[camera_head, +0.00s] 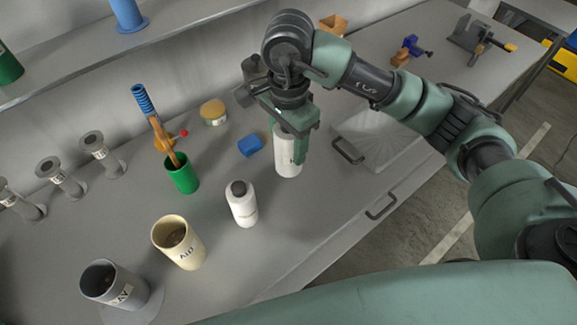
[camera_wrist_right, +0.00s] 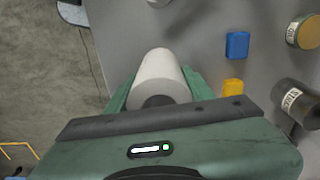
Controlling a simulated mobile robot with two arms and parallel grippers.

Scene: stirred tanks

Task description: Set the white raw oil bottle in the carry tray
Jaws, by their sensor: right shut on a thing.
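My right gripper (camera_head: 290,132) is shut on a white bottle (camera_head: 288,165), which hangs upright below the hand. It also shows between the fingers in the right wrist view (camera_wrist_right: 160,72). I cannot tell whether its base touches the bench. No label is readable on it. A second white bottle (camera_head: 242,209) with a dark cap stands to the left and nearer. The pale grey carry tray (camera_head: 378,137) lies on the bench to the right of the held bottle, partly behind my right arm, with a dark handle (camera_head: 347,151) at its left. My left gripper is out of view.
A blue block (camera_head: 250,145), round tin (camera_head: 213,112) and green cup (camera_head: 182,175) with a tool stand left of the gripper. A cream cup (camera_head: 179,243) and grey cup (camera_head: 112,284) stand nearer.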

